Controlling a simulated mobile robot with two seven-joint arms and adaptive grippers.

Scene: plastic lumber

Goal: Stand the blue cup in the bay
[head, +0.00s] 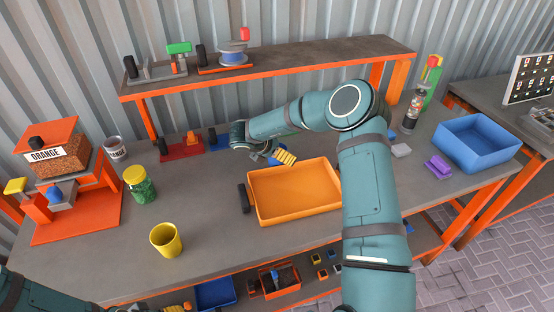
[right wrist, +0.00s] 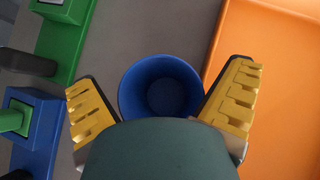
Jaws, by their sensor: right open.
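The blue cup (right wrist: 162,88) is seen from above in the right wrist view, upright and empty. My right gripper (right wrist: 165,100) is open, with its yellow-padded fingers on either side of the cup. In the head view the right gripper (head: 273,157) is just behind the orange tray, and only a bit of the blue cup (head: 275,149) shows beside its finger. The orange dispenser (head: 62,170) labelled ORANGE stands at the far left, with a blue part under its hopper. I cannot tell for sure which place is the bay.
The orange tray (head: 256,207) lies right beside the cup. A yellow cup (head: 166,240) and a green-filled jar (head: 140,185) stand to the left. A blue bin (head: 476,146) is at the right. A raised shelf (head: 300,60) runs behind.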

